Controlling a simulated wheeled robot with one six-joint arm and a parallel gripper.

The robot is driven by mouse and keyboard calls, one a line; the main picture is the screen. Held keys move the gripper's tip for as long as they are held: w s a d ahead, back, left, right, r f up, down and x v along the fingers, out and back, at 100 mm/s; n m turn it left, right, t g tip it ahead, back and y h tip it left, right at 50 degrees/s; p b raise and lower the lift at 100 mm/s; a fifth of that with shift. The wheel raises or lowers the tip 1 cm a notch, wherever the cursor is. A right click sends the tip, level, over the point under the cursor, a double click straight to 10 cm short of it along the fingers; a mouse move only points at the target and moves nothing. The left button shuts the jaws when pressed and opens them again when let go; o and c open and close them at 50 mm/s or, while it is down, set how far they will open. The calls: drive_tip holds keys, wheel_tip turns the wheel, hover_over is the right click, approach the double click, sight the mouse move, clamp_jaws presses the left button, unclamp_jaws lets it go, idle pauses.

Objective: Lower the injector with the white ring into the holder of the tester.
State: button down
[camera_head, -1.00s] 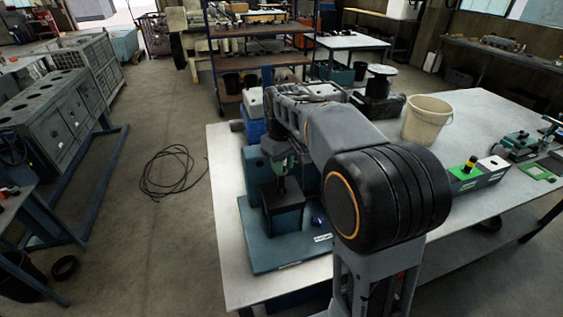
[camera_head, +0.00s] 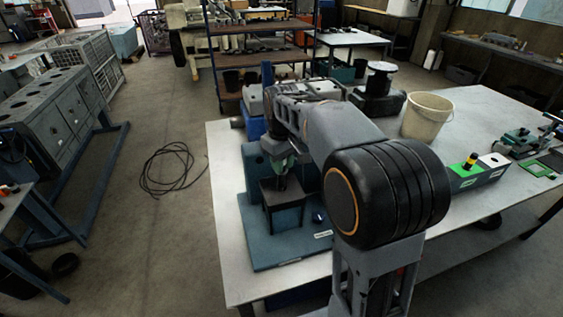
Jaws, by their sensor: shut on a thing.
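The tester is a blue-green machine on a base plate (camera_head: 275,250) at the left end of the near table. Its holder (camera_head: 284,212), a dark box-like stand, rises from that plate. My gripper (camera_head: 282,166) points down over the holder and is shut on a dark, slim injector (camera_head: 282,183). The injector looks upright, with its lower end at the top of the holder. I cannot tell how deep it sits. Its ring is too small or hidden to make out. My arm covers the tester's right side.
A green-and-white block (camera_head: 484,172) with a dark, yellow-banded part stands to the right. A cream bucket (camera_head: 426,117) and a dark device with a round top (camera_head: 379,85) stand farther back. The table (camera_head: 490,110) is clear between the bucket and the right-hand equipment.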

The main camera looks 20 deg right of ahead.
sight(282, 178)
drive_tip(key=shift+f, duration=0.2)
drive_tip(key=shift+f+b, duration=1.15)
drive_tip(key=shift+f, duration=0.55)
idle(0.4)
drive_tip(key=shift+f+b, duration=0.8)
drive_tip(key=shift+f, duration=0.4)
drive_tip(key=shift+c, duration=2.3)
unclamp_jaws()
